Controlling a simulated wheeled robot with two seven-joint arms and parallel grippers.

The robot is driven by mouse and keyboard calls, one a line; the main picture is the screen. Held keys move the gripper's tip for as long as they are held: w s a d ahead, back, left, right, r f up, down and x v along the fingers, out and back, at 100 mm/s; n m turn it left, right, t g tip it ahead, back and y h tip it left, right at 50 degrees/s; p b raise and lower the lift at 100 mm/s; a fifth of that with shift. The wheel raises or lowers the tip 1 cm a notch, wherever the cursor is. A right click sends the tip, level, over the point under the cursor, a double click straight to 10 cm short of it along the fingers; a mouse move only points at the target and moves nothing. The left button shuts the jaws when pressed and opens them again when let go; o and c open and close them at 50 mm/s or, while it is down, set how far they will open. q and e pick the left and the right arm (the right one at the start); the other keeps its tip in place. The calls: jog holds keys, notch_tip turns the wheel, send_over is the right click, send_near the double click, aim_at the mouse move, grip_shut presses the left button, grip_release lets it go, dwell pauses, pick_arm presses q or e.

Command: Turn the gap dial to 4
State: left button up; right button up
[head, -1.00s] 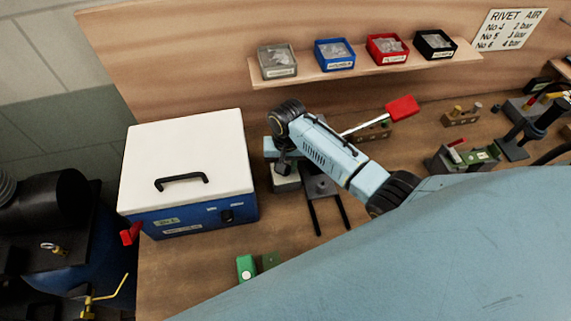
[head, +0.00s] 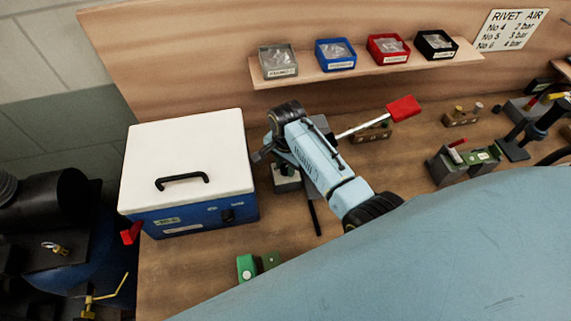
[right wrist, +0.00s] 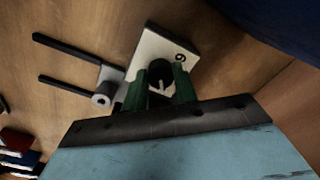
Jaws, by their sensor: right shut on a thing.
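The gap dial (right wrist: 161,72) is a small dark round knob with a white line, on a white plate (right wrist: 148,45) marked with a digit that looks like 6 or 9. My right gripper (right wrist: 160,83) has its green fingers on either side of the knob and is shut on it. In the head view, the gripper (head: 277,158) is at the grey-and-white dial block (head: 287,184), right of the white-lidded box; the arm hides the knob there. The rest of the dial's scale is hidden. My left gripper is not in view.
A blue box with a white lid (head: 185,160) stands close on the left. Dark rods (right wrist: 62,47) stick out beside the dial. A shelf (head: 370,74) holds several small bins. A large light-blue surface hides the lower right.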

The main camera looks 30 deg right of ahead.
aim_at(286, 169)
dwell(0.5)
jog(key=o, duration=1)
jog(key=shift+c, duration=0.2)
jog(key=shift+r, duration=0.1)
notch_tip(286, 169, up, 13)
jog(key=shift+s, duration=0.15)
jog(key=shift+r, duration=0.1)
